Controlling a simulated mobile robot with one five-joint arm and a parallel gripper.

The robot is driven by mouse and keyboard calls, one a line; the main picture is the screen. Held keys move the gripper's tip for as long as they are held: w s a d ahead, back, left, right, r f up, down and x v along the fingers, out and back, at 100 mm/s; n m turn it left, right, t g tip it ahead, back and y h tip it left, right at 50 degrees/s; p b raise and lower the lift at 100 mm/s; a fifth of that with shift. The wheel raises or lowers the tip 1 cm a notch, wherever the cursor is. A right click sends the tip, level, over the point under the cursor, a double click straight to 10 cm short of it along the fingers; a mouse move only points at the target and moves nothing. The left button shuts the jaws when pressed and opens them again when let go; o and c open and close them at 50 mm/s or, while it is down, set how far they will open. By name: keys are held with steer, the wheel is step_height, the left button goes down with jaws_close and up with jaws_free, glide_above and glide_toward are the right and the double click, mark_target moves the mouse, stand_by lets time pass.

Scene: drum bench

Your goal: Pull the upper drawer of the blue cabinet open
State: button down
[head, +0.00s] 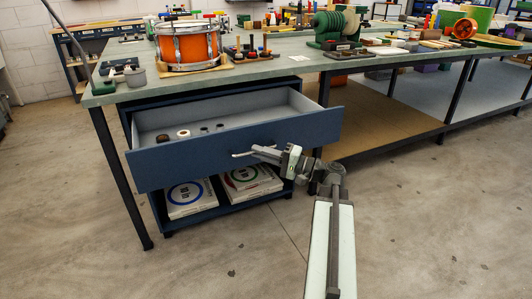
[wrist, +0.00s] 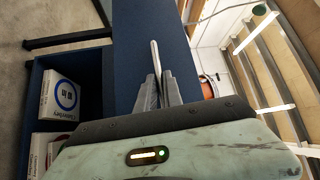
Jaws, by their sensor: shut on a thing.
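The blue cabinet (head: 126,126) stands under the workbench at the left in the head view. Its upper drawer (head: 170,164) is pulled well out, and several small round parts lie inside it. My gripper (head: 262,151) is at the right half of the drawer front, shut on the silver bar handle (head: 240,154). In the wrist view the handle (wrist: 155,58) runs up from between my fingers (wrist: 157,92), against the blue drawer front (wrist: 133,45). The part of the handle between the fingers is hidden.
Flat white boxes (head: 190,198) with ring prints lie in the open space below the drawer. An orange drum (head: 187,46) and tools stand on the bench top (head: 270,68). A bench leg (head: 122,180) stands left of the cabinet. The concrete floor in front is clear.

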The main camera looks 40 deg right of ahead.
steer(key=shift+s+a, duration=0.1)
steer(key=c, duration=1.5)
jaws_free()
steer(key=shift+d, duration=0.2)
steer(key=b+v, duration=0.1)
steer(key=v, duration=0.6)
steer(key=shift+s+d, duration=0.15)
steer(key=shift+s, duration=0.2)
steer(key=shift+f, duration=0.1)
